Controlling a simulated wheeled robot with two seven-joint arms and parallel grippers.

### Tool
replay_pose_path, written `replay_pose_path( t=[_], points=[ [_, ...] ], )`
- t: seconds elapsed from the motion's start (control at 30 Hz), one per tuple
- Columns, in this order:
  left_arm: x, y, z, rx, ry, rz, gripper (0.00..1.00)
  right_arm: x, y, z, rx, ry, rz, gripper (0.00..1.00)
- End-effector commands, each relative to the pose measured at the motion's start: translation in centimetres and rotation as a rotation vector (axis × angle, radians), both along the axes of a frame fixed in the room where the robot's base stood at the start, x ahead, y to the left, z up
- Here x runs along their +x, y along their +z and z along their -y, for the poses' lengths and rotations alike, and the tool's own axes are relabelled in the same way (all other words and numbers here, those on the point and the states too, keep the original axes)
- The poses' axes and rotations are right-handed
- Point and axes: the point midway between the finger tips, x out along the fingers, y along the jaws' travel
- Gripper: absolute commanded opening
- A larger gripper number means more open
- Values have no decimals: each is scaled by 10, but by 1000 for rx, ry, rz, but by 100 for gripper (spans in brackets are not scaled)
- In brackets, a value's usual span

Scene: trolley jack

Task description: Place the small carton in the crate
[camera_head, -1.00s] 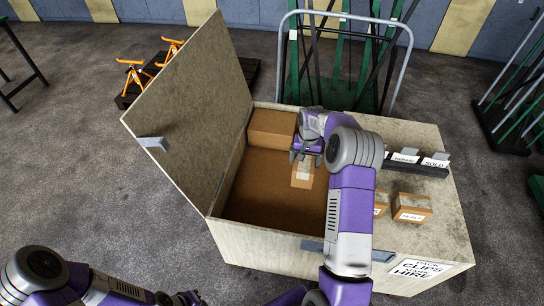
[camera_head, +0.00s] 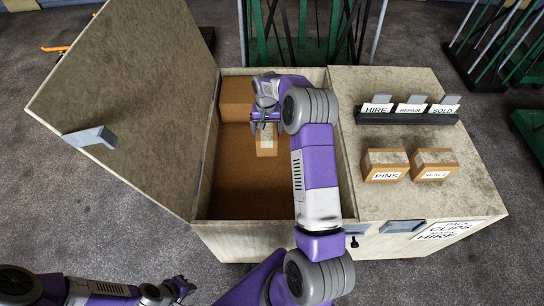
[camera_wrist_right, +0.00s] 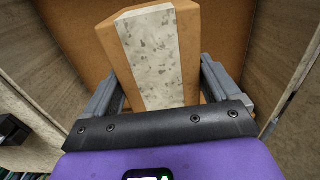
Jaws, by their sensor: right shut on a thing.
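The wooden crate (camera_head: 222,228) stands with its left side open and its lid (camera_head: 130,100) raised to the left. My right gripper (camera_head: 267,124) is inside the opening, shut on the small brown carton (camera_head: 267,148) with a pale speckled strip. In the right wrist view the carton (camera_wrist_right: 152,50) sits between the two fingers (camera_wrist_right: 163,95). I cannot tell whether it touches the crate floor. My left gripper (camera_head: 182,289) is low at the left, outside the crate and apart from it; its jaw opening is unclear.
A larger carton (camera_head: 236,98) sits in the crate's back left corner. The crate's closed right top carries the PINS box (camera_head: 386,176), another small labelled box (camera_head: 434,174) and a card rack (camera_head: 408,117). Green racks stand behind. The crate floor's front left is clear.

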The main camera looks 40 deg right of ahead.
Motion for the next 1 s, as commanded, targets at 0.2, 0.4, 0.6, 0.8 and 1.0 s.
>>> replay_pose_path(
  t=[0.2,0.4,0.6,0.8,1.0],
  points=[
    [0,-32,0,0,0,0,0,1,-31,0,-1,0,3,40],
    [0,-40,0,0,0,0,0,1,-39,0,-1,0,2,40],
    [0,-49,0,0,0,1,0,0,-65,0,1,0,1,40],
    [0,-59,0,0,0,1,0,1,-91,0,1,0,2,40],
    [0,-68,0,0,0,1,0,0,-117,0,0,0,0,40]
  ],
)
